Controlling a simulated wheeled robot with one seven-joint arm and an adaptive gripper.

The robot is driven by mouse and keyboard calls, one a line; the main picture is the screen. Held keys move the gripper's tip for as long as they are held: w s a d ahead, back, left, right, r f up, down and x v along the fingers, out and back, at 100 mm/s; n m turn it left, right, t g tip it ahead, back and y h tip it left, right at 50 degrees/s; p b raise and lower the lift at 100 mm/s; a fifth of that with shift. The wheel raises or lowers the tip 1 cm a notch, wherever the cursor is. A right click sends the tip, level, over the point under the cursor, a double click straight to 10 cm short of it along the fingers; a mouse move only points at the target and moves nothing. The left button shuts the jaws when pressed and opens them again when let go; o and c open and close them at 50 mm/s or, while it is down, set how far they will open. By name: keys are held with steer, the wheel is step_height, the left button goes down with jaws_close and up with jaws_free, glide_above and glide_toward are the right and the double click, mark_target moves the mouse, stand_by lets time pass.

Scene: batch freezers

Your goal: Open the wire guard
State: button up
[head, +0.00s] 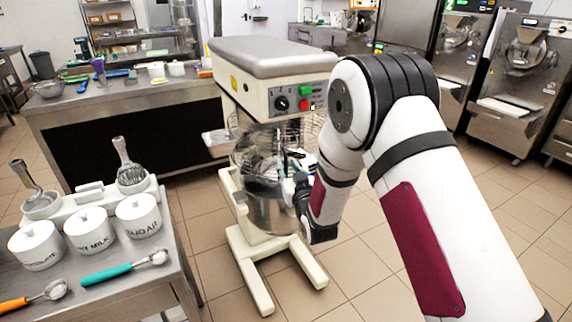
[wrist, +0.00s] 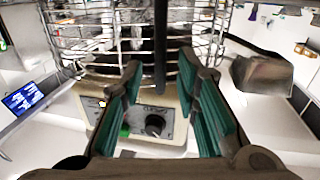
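The wire guard (head: 257,145) is a cage of thin metal wires around the space above the mixer's steel bowl (head: 268,212). Its wires fill the upper part of the wrist view (wrist: 95,38). My gripper (head: 296,165) is at the right front side of the guard, partly hidden by my own arm. In the wrist view my gripper (wrist: 160,88) is open, with teal pads on both fingers. A dark upright bar (wrist: 161,45) shows between the fingers, with a visible gap on each side. Whether the bar belongs to the guard is unclear.
The mixer (head: 265,58) has a control panel (head: 293,98) with green and red buttons above the guard. A counter with white tubs (head: 85,228) and scoops stands at the left. Batch freezers (head: 518,85) line the back right. Tiled floor is clear around the mixer's feet.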

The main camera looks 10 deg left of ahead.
steer(key=shift+x, duration=1.25)
jaws_close()
steer(key=shift+d, duration=0.1)
